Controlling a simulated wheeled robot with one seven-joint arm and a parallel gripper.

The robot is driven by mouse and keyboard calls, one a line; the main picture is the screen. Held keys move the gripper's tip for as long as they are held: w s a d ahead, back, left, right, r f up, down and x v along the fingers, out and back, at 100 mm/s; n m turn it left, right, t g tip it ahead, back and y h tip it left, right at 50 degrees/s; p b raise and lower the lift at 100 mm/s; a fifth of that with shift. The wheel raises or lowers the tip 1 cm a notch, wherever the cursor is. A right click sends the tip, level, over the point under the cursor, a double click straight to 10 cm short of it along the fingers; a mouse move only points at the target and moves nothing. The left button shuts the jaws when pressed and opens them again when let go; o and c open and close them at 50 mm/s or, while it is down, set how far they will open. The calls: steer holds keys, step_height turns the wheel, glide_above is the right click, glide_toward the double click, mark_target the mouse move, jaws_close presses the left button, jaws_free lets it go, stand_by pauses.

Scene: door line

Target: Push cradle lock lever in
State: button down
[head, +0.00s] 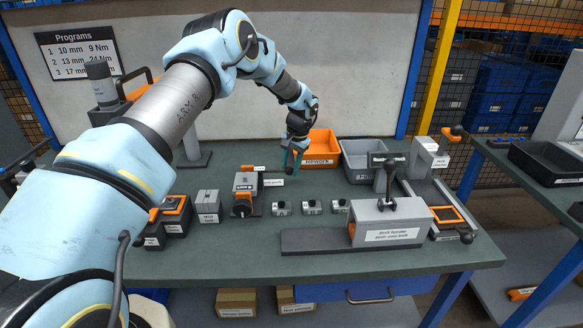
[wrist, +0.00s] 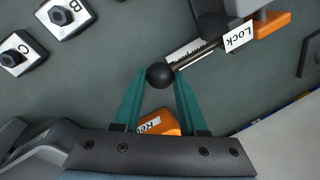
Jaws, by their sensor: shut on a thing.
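The cradle (head: 246,186) is a grey block with an orange part, left of the middle of the bench. In the wrist view its corner (wrist: 272,22) shows at the upper right. The lock lever (wrist: 205,52) is a dark rod with a white "Lock" tag and a black ball knob (wrist: 160,76) at its free end. My gripper (wrist: 162,78) has its teal fingers closed on the ball knob, one on each side. In the head view my gripper (head: 290,165) points down at the bench, just right of the cradle; the knob is hard to make out there.
Small grey lettered blocks (head: 312,207) stand in a row in front. An orange rework bin (head: 320,146) and a grey bin (head: 366,158) stand behind. A grey clamp fixture (head: 392,222) is at right.

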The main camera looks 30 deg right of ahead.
mark_target(287, 171)
steer(key=shift+w+a+f+b, duration=0.1)
steer(key=shift+w+a+b, duration=0.1)
steer(key=shift+a, duration=0.4)
steer(key=shift+w+a+f+b, duration=0.1)
steer(key=shift+w+a+b, duration=0.1)
steer(key=shift+a, duration=0.4)
steer(key=shift+c, duration=2.3)
jaws_free()
steer(key=shift+a+r, duration=0.1)
steer(key=shift+d+r+b, duration=0.2)
steer(key=shift+r+b, duration=0.1)
steer(key=shift+r, duration=0.25)
step_height(287, 171, up, 10)
steer(key=s+b, duration=0.1)
steer(key=b, duration=0.2)
steer(key=shift+s+d+f, duration=0.2)
steer(key=shift+s+d, duration=0.1)
steer(key=shift+d, duration=0.1)
